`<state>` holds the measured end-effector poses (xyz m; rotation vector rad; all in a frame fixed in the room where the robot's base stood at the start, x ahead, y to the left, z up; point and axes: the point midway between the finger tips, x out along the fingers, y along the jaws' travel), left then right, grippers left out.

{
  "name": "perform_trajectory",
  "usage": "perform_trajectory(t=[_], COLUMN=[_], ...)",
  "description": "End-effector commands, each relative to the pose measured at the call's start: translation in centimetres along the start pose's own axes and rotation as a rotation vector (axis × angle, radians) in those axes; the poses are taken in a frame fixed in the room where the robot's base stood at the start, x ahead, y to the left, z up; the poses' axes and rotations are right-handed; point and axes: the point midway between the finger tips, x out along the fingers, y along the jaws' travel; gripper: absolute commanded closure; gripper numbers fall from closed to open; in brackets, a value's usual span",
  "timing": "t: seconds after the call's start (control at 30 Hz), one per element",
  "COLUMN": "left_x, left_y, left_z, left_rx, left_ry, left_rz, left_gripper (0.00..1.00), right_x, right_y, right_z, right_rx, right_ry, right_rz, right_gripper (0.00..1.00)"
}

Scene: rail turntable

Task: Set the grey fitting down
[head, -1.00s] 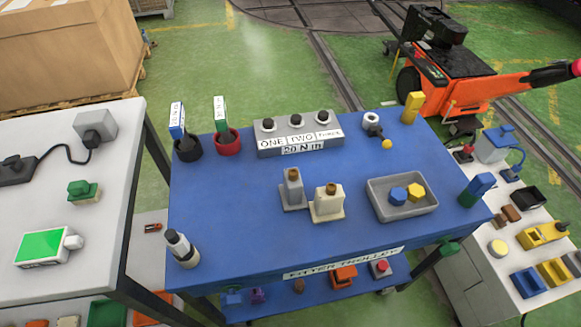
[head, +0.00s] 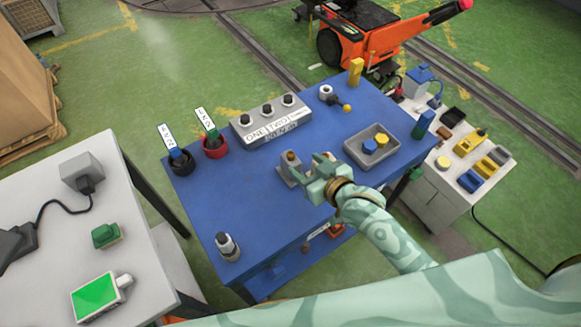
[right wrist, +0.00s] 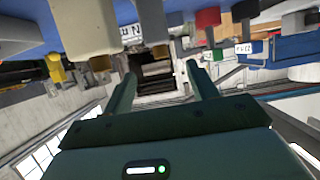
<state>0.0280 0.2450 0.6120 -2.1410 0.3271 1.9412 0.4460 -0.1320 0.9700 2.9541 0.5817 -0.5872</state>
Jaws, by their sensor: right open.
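The grey fitting (head: 290,168), a grey block with a brown top, stands upright on the blue trolley top (head: 225,190). In the right wrist view, which looks upside down, the grey fitting (right wrist: 152,22) hangs from the top edge, with a cream fitting (right wrist: 88,25) to its left. My right gripper (head: 320,163) is open and empty, just right of the grey fitting in the head view. Its two fingers (right wrist: 160,78) are apart in the wrist view with nothing held. The cream fitting is hidden behind this gripper in the head view. My left gripper is not in view.
A grey block with black knobs (head: 270,122) stands at the back. A grey tray (head: 352,150) with blue and yellow pieces is to the right. The trolley's left front is mostly clear, apart from a grey-and-black piece (head: 228,246).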

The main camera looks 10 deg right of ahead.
Motion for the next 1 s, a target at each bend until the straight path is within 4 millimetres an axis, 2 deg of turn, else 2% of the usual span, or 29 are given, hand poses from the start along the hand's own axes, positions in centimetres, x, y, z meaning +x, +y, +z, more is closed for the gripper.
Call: perform_trajectory(t=[0.03,0.1,0.3,0.57,0.87,1.0], left_x=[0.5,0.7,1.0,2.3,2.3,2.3], left_y=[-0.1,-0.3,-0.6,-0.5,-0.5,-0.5], left_z=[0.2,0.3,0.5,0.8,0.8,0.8], left_rx=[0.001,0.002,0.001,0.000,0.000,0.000], left_ry=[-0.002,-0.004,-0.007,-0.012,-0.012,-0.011], left_rz=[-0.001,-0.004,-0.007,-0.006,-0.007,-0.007], left_gripper=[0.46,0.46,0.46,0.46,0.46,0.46], right_x=[1.2,2.2,3.8,7.8,8.3,8.3], right_y=[0.0,0.0,-0.1,-0.2,-0.2,-0.2], right_z=[0.1,0.1,0.1,0.4,0.3,0.3], right_rx=[0.001,0.000,0.000,0.000,-0.001,-0.001], right_ry=[0.002,0.001,0.000,0.000,-0.001,-0.001], right_rz=[0.000,0.001,0.000,0.000,0.000,0.000], right_gripper=[0.42,0.42,0.42,0.42,0.42,0.81])
